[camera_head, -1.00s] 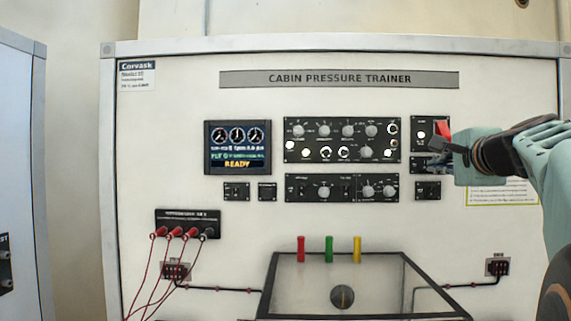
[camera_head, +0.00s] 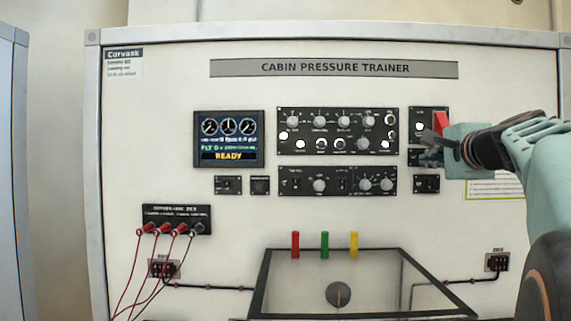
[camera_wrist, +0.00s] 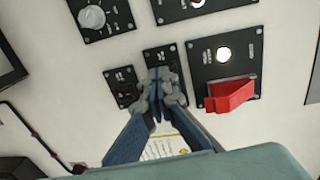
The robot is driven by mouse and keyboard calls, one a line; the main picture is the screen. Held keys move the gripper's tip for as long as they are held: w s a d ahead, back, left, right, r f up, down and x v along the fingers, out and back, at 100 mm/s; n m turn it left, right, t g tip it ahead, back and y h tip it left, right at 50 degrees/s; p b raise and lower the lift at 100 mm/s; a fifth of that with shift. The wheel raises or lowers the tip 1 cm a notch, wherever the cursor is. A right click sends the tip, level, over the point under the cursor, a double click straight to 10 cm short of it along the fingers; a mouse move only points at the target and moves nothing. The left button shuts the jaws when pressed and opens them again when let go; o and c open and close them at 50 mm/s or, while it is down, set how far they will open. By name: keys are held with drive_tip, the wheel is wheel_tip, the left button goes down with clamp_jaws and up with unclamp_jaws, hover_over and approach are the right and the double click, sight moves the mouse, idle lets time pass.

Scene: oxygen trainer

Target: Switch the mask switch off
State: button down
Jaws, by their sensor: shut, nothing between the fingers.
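My gripper (camera_wrist: 158,88) is shut and empty, with its blue-grey fingers together. In the wrist view its tips cover part of a small black switch panel (camera_wrist: 152,56), and I cannot tell whether they touch it. In the head view my gripper (camera_head: 428,150) is at the right of the trainer, over the same small panel below the panel with a red guard (camera_head: 440,122). The labels are too small to read, so I cannot tell for sure which is the mask switch. The switch lever behind the fingers is hidden.
The red guard (camera_wrist: 230,95) sticks out close to the right of my fingers in the wrist view. Another small switch panel (camera_wrist: 122,88) is at their left. A screen (camera_head: 228,138) reads READY. A framed box (camera_head: 290,283) with a knob is lower down.

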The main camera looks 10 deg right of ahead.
drive_tip(key=shift+w+f+t+b, duration=0.15)
drive_tip(key=shift+f+t+b, duration=0.35)
drive_tip(key=shift+b, duration=1.6)
drive_tip(key=shift+r, duration=0.2)
drive_tip(key=shift+a+f, duration=0.1)
drive_tip(key=shift+f, duration=0.05)
